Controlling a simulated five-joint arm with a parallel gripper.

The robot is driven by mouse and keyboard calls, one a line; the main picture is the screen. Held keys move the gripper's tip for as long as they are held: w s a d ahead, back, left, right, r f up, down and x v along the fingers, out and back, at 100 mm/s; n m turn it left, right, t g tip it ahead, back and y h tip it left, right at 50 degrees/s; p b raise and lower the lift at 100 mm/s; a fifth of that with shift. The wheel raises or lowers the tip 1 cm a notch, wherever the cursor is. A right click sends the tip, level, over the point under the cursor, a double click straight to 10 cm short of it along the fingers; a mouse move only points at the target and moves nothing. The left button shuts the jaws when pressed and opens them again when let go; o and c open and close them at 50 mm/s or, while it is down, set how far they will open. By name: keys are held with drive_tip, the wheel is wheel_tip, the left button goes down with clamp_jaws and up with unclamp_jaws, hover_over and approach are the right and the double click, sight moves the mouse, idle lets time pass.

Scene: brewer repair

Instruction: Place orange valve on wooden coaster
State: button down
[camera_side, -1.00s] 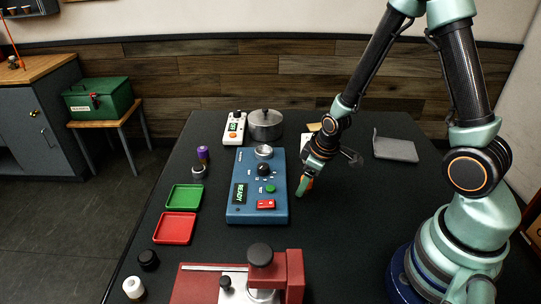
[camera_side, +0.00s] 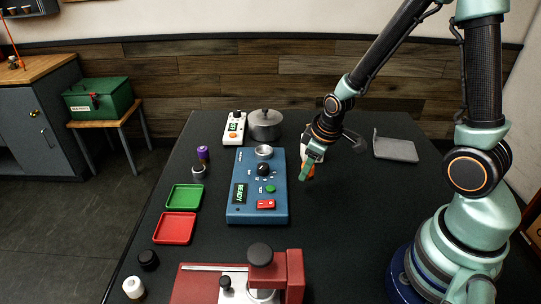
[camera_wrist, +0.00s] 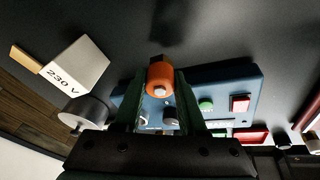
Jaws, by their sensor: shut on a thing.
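My gripper (camera_side: 308,170) is shut on the orange valve and holds it above the black table, right of the blue brewer panel in the side view. In the wrist view, the valve (camera_wrist: 160,76) sits between the green fingertips of my gripper (camera_wrist: 160,84), with a pale end toward the camera. A flat tan piece (camera_wrist: 25,57), possibly the wooden coaster, shows at the left of the wrist view, partly behind a white box marked 230 V. I cannot make the coaster out clearly in the side view, where my gripper covers that area.
The 230 V box (camera_wrist: 77,66) and a grey pot (camera_side: 265,125) stand near the back. The blue panel (camera_side: 242,211) lies left of my gripper. A grey bracket (camera_side: 396,147) is at the back right. The right middle of the table is clear.

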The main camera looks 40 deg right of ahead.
wheel_tip(320, 180, up, 15)
drive_tip(key=w+d+r+m, duration=0.2)
drive_tip(key=w+d+m, duration=0.1)
drive_tip(key=w+d, duration=0.4)
drive_tip(key=w+d+r+m, duration=0.2)
drive_tip(key=w+d+r, duration=0.1)
drive_tip(key=w+d, duration=0.4)
drive_tip(key=w+d+f+m+h, duration=0.1)
drive_tip(key=w+d+f+m, duration=0.15)
drive_tip(key=d, duration=0.45)
drive_tip(key=w+d+f+m, duration=0.1)
drive_tip(key=d+m, duration=0.2)
drive_tip(key=d, duration=0.4)
drive_tip(key=shift+g, duration=0.4)
wheel_tip(320, 180, down, 20)
drive_tip(key=shift+w+a+r, duration=0.1)
drive_tip(key=shift+a, duration=0.05)
drive_tip(key=shift+c, duration=2.4)
unclamp_jaws()
